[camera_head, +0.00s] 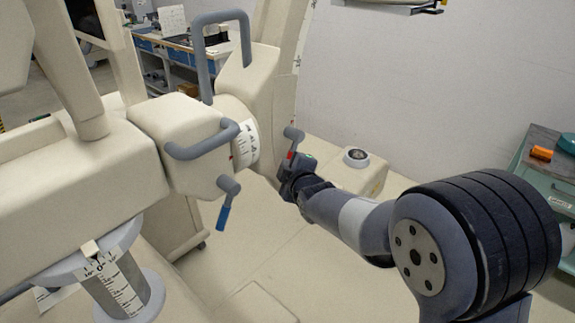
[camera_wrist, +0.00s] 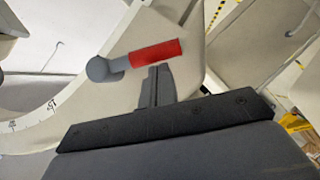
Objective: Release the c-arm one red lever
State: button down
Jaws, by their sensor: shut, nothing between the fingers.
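The c-arm one red lever (camera_head: 291,154) hangs from a grey pivot on the cream C-arm, right of the printed scale ring. In the wrist view the red lever (camera_wrist: 155,53) extends to the right from its round grey pivot, just beyond my fingertips. My gripper (camera_head: 289,171) is directly below the lever's red end in the head view. In the wrist view my gripper (camera_wrist: 158,70) is shut, with its fingers together and nothing held. The fingertips appear close to the underside of the red grip; I cannot tell whether they touch it.
A blue-tipped lever (camera_head: 223,217) hangs left of my gripper. Grey handles (camera_head: 205,142) stick out from the C-arm body. A cream box with a round dial (camera_head: 356,157) stands behind my gripper. A green cart (camera_head: 550,176) is at far right. Floor between is clear.

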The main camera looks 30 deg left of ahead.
jog(key=shift+f+b, duration=0.15)
jog(key=shift+b, duration=0.15)
jog(key=shift+w+f+b, duration=0.1)
jog(key=shift+b, duration=0.55)
jog(key=shift+w+f+n+t+b, duration=0.1)
jog(key=shift+f+n+t+b, duration=0.25)
jog(key=shift+b, duration=0.45)
jog(key=w+d+f+n+t+y+b, duration=0.1)
jog(key=n+b, duration=0.4)
jog(key=b, duration=0.8)
jog(key=w+d+f+n+t+y+b, duration=0.1)
jog(key=w+n+t+y+b, duration=0.2)
jog(key=b, duration=1)
jog(key=w+n, duration=0.2)
jog(key=w, duration=0.1)
jog(key=shift+d+f+y, duration=0.15)
jog(key=shift+f+y, duration=0.15)
jog(key=shift+w+r, duration=0.1)
jog(key=shift+r, duration=0.05)
